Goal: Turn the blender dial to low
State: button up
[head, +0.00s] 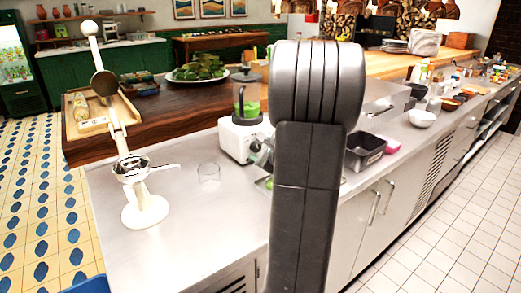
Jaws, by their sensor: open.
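The blender stands on the steel counter, left of my arm. Its white base (238,139) carries a clear jar (247,98) with a dark lid and green contents. The dial cannot be made out; the right part of the base is close to my dark arm, which covers the middle of the view.
A white lever press (143,205) with a metal strainer stands at the counter's left. A black tub (365,151) and white bowl (421,118) are at the right. The counter's front left is clear.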

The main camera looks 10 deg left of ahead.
jog(key=c, duration=1)
jog(key=shift+o, duration=0.2)
jog(key=shift+f+b, duration=0.25)
jog(key=shift+b, duration=0.85)
jog(key=shift+n+t+b, duration=0.3)
jog(key=shift+n+b, duration=0.3)
jog(key=shift+b, duration=0.55)
jog(key=shift+s+n+b, duration=0.1)
jog(key=shift+n+b, duration=0.2)
jog(key=shift+b, duration=0.65)
jog(key=shift+r+h+b, duration=0.1)
jog(key=shift+h+b, duration=0.2)
jog(key=shift+b, duration=0.05)
jog(key=shift+r, duration=0.1)
jog(key=o, duration=1)
jog(key=shift+c, duration=0.2)
